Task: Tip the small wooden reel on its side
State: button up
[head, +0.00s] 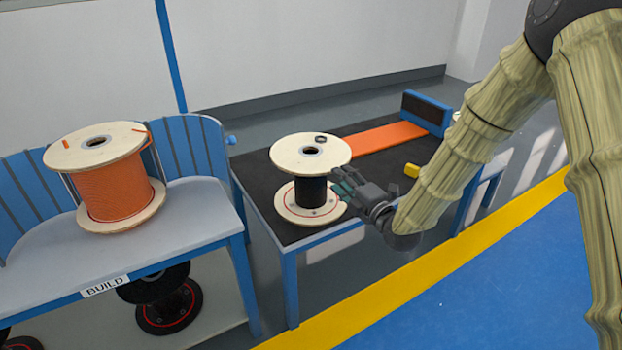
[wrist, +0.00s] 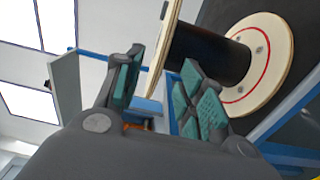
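The small wooden reel (head: 310,151) stands upright on the black top of the right-hand table, with a dark wound core between two pale wooden flanges. A small dark ring lies on its upper flange. My gripper (head: 343,187) is at the reel's right side, level with the gap between the flanges.
A larger reel of orange cable (head: 115,190) stands on the grey BUILD table (head: 190,217) at left. Behind the small reel, an orange strip (head: 385,138) leads to a blue block (head: 426,112). A yellow block (head: 411,170) lies right of the reel. Dark reels (head: 168,310) sit below the BUILD table.

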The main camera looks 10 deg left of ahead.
aim_at(329, 166)
jog(key=shift+b+x, duration=0.35)
jog(key=shift+x, duration=3.3)
grip_shut()
